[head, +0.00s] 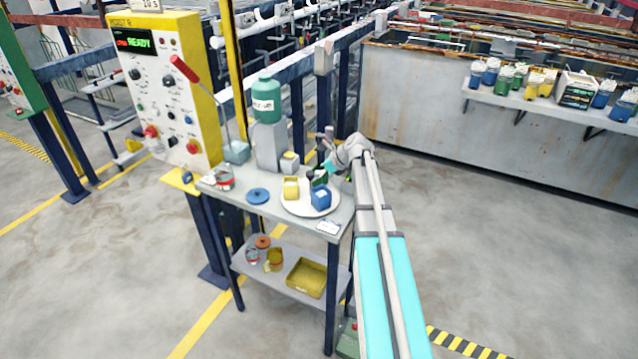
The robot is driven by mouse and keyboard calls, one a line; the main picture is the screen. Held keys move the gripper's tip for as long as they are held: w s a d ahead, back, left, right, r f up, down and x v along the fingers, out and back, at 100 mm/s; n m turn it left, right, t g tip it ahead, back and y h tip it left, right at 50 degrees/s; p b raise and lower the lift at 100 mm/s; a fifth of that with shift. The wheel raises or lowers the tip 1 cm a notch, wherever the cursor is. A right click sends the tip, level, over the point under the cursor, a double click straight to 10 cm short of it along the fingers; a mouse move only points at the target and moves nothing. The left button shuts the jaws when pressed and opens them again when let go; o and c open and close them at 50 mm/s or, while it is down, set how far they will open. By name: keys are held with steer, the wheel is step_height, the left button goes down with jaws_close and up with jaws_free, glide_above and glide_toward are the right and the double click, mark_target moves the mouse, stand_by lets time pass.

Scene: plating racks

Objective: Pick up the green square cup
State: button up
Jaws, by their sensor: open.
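A small dark green cup (318,180) stands toward the back right of a round white tray (296,209) on the grey table. A yellow square cup (291,189) and a blue square cup (321,199) stand on the same tray, the blue one in front of the green. My gripper (326,168) reaches in from the right, at the green cup. It is open. It partly covers the cup, and I cannot tell whether the fingers touch it or stand around it.
The table (340,213) also holds a red-labelled can (224,178), a blue lid (258,196) and a teal bottle (266,100) on a grey stand. A yellow control panel (165,90) stands left. Several coloured cups sit on a far shelf (540,103).

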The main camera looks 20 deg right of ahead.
steer(key=shift+b+x, duration=0.4)
steer(key=shift+x, duration=0.55)
steer(key=c, duration=1.1)
